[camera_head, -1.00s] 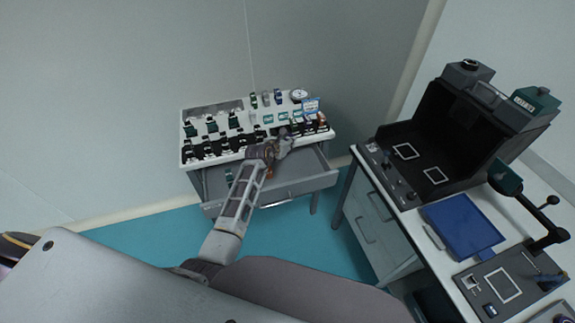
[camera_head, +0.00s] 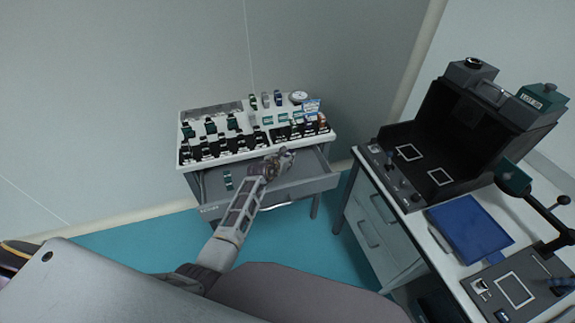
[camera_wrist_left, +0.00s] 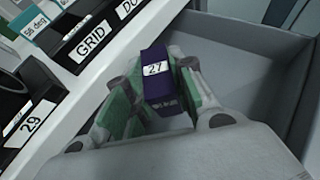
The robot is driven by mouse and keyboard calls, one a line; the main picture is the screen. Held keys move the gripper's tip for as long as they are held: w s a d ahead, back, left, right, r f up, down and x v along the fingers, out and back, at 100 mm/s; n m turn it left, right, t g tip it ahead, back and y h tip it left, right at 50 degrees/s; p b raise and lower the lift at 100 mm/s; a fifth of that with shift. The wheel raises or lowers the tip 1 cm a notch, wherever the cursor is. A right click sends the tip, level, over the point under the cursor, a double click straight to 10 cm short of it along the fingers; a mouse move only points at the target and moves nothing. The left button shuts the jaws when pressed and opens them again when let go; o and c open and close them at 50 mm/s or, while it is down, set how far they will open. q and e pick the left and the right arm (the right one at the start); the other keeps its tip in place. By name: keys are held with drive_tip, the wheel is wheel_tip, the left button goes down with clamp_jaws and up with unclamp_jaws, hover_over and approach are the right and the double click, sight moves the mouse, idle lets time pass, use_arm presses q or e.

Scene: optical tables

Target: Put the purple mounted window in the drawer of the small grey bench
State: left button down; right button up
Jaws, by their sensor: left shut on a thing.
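The purple mounted window (camera_wrist_left: 157,80), with a white label reading 27, is between the green pads of my left gripper (camera_wrist_left: 155,95) in the left wrist view. My left gripper is shut on it and holds it over the open drawer. In the head view my left gripper (camera_head: 282,158) is above the right part of the drawer (camera_head: 312,184) of the small grey bench (camera_head: 187,155). The window is too small to make out there. The drawer interior (camera_wrist_left: 225,55) shows beside the gripper in the wrist view. My right gripper is not in view.
Several dark mounts (camera_head: 215,147) stand on the bench top, just behind the drawer. A small green item (camera_head: 228,180) lies in the drawer's left part. In the wrist view, a holder labelled GRID (camera_wrist_left: 90,42) is close left. A larger bench with a blue tray (camera_head: 468,228) stands right.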

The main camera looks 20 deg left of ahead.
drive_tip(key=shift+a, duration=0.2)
use_arm(q)
drive_tip(key=shift+f+b, duration=0.35)
drive_tip(key=shift+f, duration=1.45)
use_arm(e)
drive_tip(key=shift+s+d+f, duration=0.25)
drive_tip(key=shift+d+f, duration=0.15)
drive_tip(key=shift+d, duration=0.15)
use_arm(q)
drive_tip(key=shift+f, duration=0.15)
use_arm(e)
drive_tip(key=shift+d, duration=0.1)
use_arm(q)
drive_tip(key=c, duration=1.4)
unclamp_jaws()
drive_tip(key=shift+f, duration=0.1)
drive_tip(key=shift+o, duration=1)
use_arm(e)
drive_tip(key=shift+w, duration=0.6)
